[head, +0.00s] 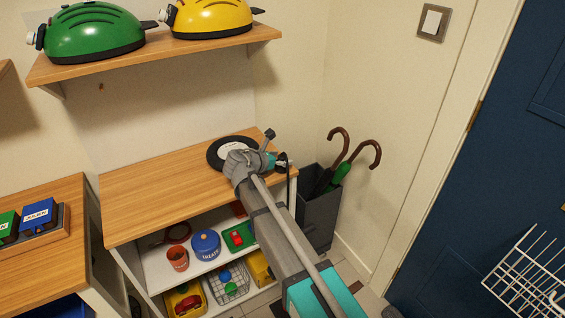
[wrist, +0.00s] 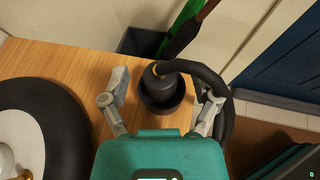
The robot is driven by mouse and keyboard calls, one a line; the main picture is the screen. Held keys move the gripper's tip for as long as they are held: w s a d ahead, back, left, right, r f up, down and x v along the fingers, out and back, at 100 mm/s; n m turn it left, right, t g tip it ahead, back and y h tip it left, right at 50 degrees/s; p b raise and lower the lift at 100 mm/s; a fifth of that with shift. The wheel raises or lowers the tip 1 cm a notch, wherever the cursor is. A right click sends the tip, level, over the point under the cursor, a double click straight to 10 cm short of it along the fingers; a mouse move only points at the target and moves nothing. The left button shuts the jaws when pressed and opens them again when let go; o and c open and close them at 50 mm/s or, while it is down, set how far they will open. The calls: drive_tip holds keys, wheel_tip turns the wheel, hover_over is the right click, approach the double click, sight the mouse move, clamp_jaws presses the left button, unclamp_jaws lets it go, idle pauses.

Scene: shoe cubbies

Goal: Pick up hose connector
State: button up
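The hose connector (wrist: 160,92) looks like a black round, cup-like piece with a black curved hose running off to the right. It stands on the wooden top near its edge in the wrist view. In the head view a dark part of it (head: 281,160) shows beside my gripper (head: 276,150), mostly hidden. In the wrist view my gripper (wrist: 165,92) is open, one grey finger on each side of the connector. Neither finger clearly touches it.
A black disc with a white centre (wrist: 40,130) lies left on the wooden top (head: 150,195). A dark umbrella bin (head: 318,215) stands beyond the right edge. A shelf (head: 150,58) with green and yellow domed objects hangs above. The wooden top's left part is clear.

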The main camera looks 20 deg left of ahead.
sight(281, 156)
clamp_jaws()
drive_tip(key=shift+r, duration=0.2)
idle(0.3)
wheel_tip(281, 156, up, 3)
drive_tip(key=p, duration=0.3)
drive_tip(key=s+a+r+p, duration=0.2)
drive_tip(key=s+r+p, duration=0.7)
drive_tip(key=s, duration=0.4)
drive_tip(key=shift+s+a+r+p, duration=0.2)
drive_tip(key=shift+s+r+p, duration=0.15)
drive_tip(key=shift+p, duration=0.15)
